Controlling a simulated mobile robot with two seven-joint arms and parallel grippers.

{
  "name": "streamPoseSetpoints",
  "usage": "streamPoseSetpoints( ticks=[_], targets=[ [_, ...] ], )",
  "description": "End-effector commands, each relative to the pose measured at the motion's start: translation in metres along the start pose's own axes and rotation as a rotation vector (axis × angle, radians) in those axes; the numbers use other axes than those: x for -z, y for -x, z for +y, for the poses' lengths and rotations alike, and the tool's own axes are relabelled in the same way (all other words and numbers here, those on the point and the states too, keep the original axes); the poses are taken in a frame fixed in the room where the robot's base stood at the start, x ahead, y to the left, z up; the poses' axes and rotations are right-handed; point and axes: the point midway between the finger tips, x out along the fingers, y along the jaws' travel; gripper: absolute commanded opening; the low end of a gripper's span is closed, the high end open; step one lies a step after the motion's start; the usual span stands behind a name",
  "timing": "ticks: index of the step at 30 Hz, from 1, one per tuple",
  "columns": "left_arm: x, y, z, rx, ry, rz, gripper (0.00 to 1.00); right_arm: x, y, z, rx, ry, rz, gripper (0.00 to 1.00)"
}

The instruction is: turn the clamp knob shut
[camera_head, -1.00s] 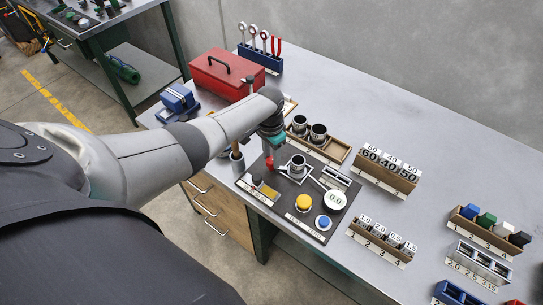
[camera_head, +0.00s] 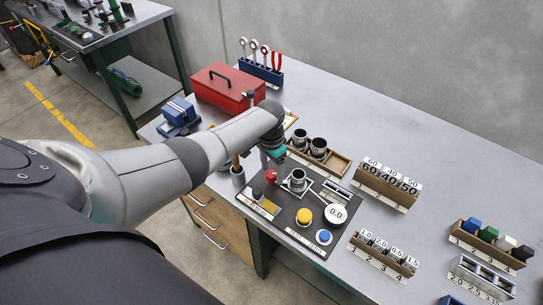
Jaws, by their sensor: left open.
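A dark control panel (camera_head: 279,222) lies near the table's front edge. On it are a red knob (camera_head: 272,175), a small black knob (camera_head: 257,193) and a metal cup fixture (camera_head: 298,181). I take the red knob as the clamp knob, but its label is not readable. My left gripper (camera_head: 267,161) comes in from the left, points down and is open just above and behind the red knob. The fingers are small and partly hidden by the wrist, so contact with the knob cannot be told. My right gripper is not in view.
The panel also has a yellow button (camera_head: 304,216), a blue button (camera_head: 323,237) and a round 0.0 dial (camera_head: 336,213). A cup tray (camera_head: 337,165) stands behind, and a red toolbox (camera_head: 227,87) and blue vise (camera_head: 179,115) back left. Number blocks (camera_head: 387,184) stand to the right.

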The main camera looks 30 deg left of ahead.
Motion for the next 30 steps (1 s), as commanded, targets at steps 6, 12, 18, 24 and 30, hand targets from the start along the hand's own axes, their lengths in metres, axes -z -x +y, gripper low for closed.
streamPoseSetpoints(
  ticks=[6, 12, 18, 24, 30],
  targets=[
    [0.000, 0.033, -0.001, 0.002, -0.001, 0.003, 0.72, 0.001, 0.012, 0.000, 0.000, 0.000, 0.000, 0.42],
    [0.000, 0.072, -0.001, 0.002, -0.001, 0.003, 0.72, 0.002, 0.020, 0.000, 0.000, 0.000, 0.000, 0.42],
    [0.001, 0.113, -0.001, 0.002, 0.000, 0.004, 0.72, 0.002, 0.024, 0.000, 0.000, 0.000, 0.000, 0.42],
    [0.000, 0.141, -0.001, 0.001, 0.000, 0.002, 0.72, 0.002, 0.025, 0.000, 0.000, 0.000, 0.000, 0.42],
    [0.000, 0.149, 0.000, 0.000, 0.001, 0.000, 0.72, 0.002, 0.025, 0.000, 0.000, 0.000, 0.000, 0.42]
  ],
)
